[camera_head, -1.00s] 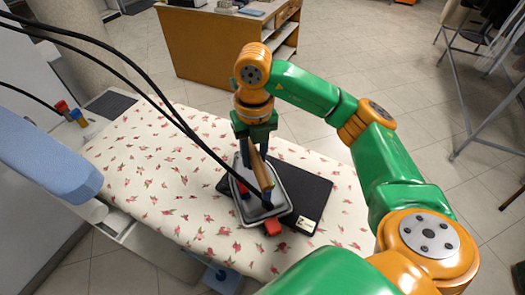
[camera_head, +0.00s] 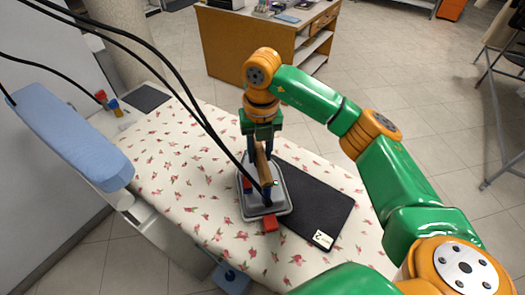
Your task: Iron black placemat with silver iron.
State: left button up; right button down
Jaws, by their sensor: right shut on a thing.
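The black placemat (camera_head: 315,200) lies flat on the flowered ironing board (camera_head: 190,165), with a small pale label at its near corner. The silver iron (camera_head: 281,205) rests at the placemat's left side and hides part of that edge. Its left part appears to reach past the placemat over the board cover. My right gripper (camera_head: 262,160) comes down from above and is shut on the iron's wooden handle (camera_head: 263,170). The left gripper is not in view.
Black cables hang from the upper left to the iron. A blue padded sleeve arm (camera_head: 70,140) stands at the board's left. Small red and yellow-blue items (camera_head: 114,106) and a dark pad (camera_head: 146,98) lie at the far left end. A wooden counter (camera_head: 255,45) stands behind.

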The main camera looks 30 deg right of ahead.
jog(key=shift+r, duration=0.2)
jog(key=shift+r+p, duration=2.45)
jog(key=shift+r, duration=0.5)
notch_tip(320, 180, up, 3)
jog(key=p, duration=0.2)
jog(key=shift+r+p, duration=0.1)
jog(key=shift+p, duration=0.25)
